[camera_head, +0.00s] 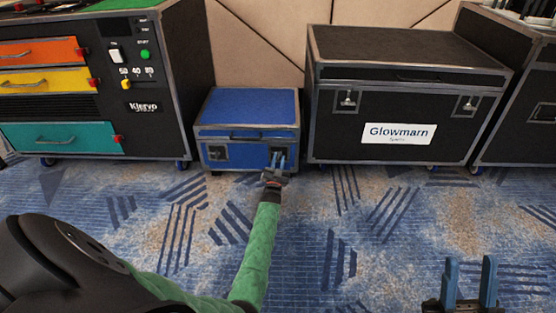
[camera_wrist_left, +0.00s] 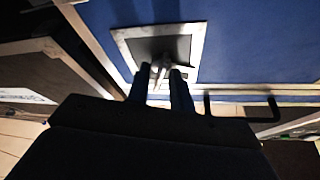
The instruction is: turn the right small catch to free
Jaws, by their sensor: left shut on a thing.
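A small blue case (camera_head: 247,112) stands on the carpet against the wall. Its right small catch is on the front face, mostly hidden by my gripper in the head view; in the left wrist view the catch (camera_wrist_left: 161,68) shows as a light metal piece in a square recessed plate. My left gripper (camera_head: 277,163) is at this catch, with its two blue fingers on either side of it, shut on it. The case's left catch (camera_head: 217,152) is in view and untouched. My right gripper (camera_head: 470,285) is open and empty at the lower right, above the carpet.
A black case with colored drawers (camera_head: 100,85) stands left of the blue case. A large black Glowmarn case (camera_head: 400,95) stands close on its right, with another black case (camera_head: 525,95) beyond. The carpet (camera_head: 390,220) in front is clear.

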